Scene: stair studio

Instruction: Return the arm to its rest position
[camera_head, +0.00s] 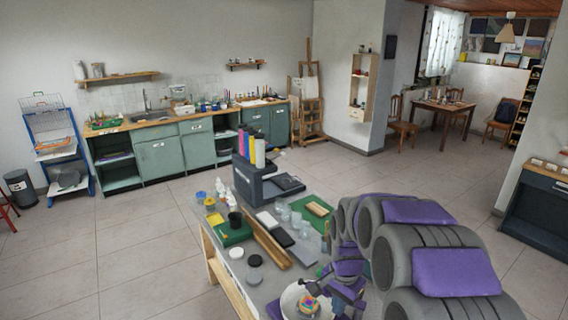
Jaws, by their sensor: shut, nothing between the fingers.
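My arm's large grey and purple links fill the lower right of the view and reach over the worktable (200,238). My gripper (338,296) is small in the picture at the table's near end, low by the right side of a white bowl (287,299). It is shut and holds nothing. A multicoloured piece (308,305) lies in the bowl, just left of the gripper. Whether the fingertips touch the bowl or the piece I cannot tell. My arm hides the table's right side.
The worktable bears a dark printer-like machine (258,187) with coloured tubes, a wooden bar (266,240), cups, jars and dark discs close to my gripper. A green sink cabinet (160,155) lines the back wall. The tiled floor (140,235) left of the table is clear.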

